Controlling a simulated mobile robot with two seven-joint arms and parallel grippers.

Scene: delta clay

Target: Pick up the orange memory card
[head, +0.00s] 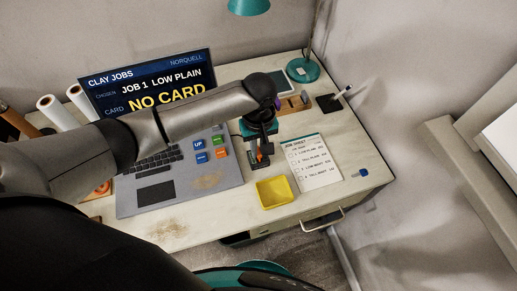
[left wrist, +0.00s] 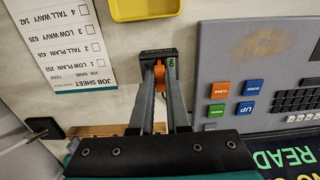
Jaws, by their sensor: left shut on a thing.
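My left gripper (head: 260,157) reaches down between the laptop and the job sheet. In the left wrist view its fingers (left wrist: 160,82) are shut on the orange memory card (left wrist: 159,75), a small orange piece between the tips. The card also shows as a bit of orange in the head view (head: 259,154). The tips and card are at a small dark block (left wrist: 158,55) with a green mark; I cannot tell whether the card is inside it or just against it. My right gripper is not in view.
A laptop (head: 154,194) stands left; its screen reads NO CARD in the head view, and READ shows in the wrist view. A yellow tray (head: 275,193), job sheet (head: 312,164), teal lamp (head: 303,71) and small blue object (head: 362,172) are nearby. Bare desk lies front right.

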